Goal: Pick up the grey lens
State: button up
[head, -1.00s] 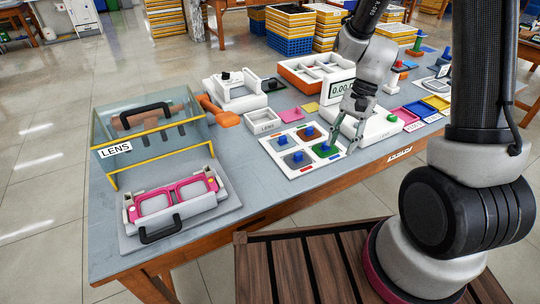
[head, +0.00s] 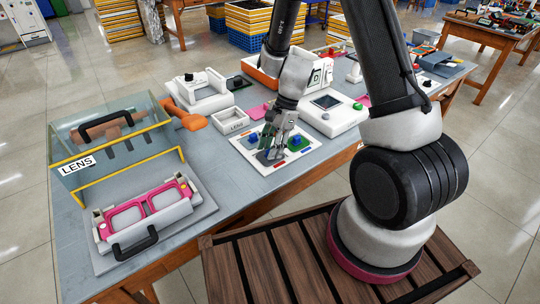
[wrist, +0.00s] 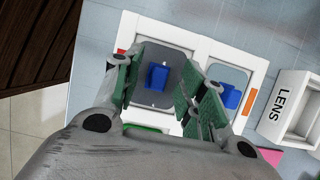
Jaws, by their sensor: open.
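The grey lens (wrist: 170,92) lies flat in a white lens tray (wrist: 185,42), with a blue knob (wrist: 156,77) standing on it. In the wrist view the fingers of my open gripper (wrist: 158,72) are on either side of this knob, with gaps showing. In the head view my gripper (head: 272,150) points down over the front part of the tray and hides most of the grey lens. A paler blue-grey lens (wrist: 227,75) with a blue knob sits in the neighbouring slot. A green lens (head: 299,142) sits to the right in the head view.
A white open box marked LENS (head: 231,121) stands behind the tray. A white device with a display (head: 330,112) stands to the right. A clear LENS case (head: 125,140) and a pink eyeglass frame in a white fixture (head: 148,215) are at the left. Bare tabletop lies between.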

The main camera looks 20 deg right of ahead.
jog(key=shift+f, duration=0.1)
jog(key=shift+c, duration=0.2)
grip_shut()
notch_tip(320, 180, up, 10)
dwell(0.4)
